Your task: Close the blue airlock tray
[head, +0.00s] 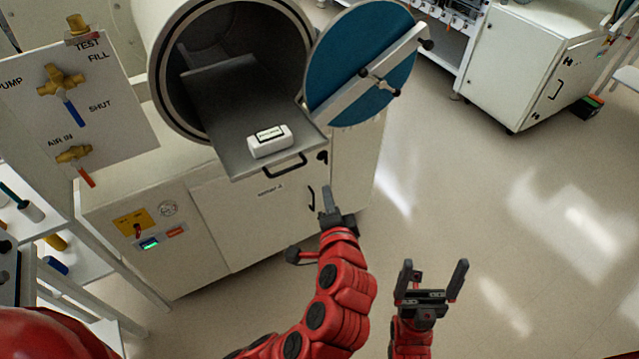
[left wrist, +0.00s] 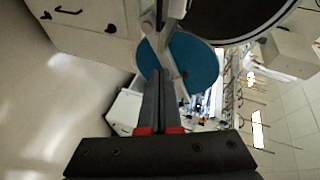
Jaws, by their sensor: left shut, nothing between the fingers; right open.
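The grey airlock tray (head: 222,105) is slid out of the round airlock opening (head: 245,35), its front end sticking out over the cabinet. A black handle (head: 285,166) is on its front edge. A white labelled box (head: 269,141) lies on the tray near the front. The round blue airlock door (head: 350,50) stands swung open to the right; it also shows in the left wrist view (left wrist: 202,65). My left gripper (head: 327,190) is shut and empty, to the right of and below the handle in the head view. My right gripper (head: 434,270) is open and empty, lower right.
A valve panel (head: 75,110) stands at the left, above a shelf with coloured-handled items (head: 30,212). The white cabinet (head: 245,215) is below the tray. Another white cabinet (head: 525,65) stands at the back right. The floor (head: 500,200) at the right is clear.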

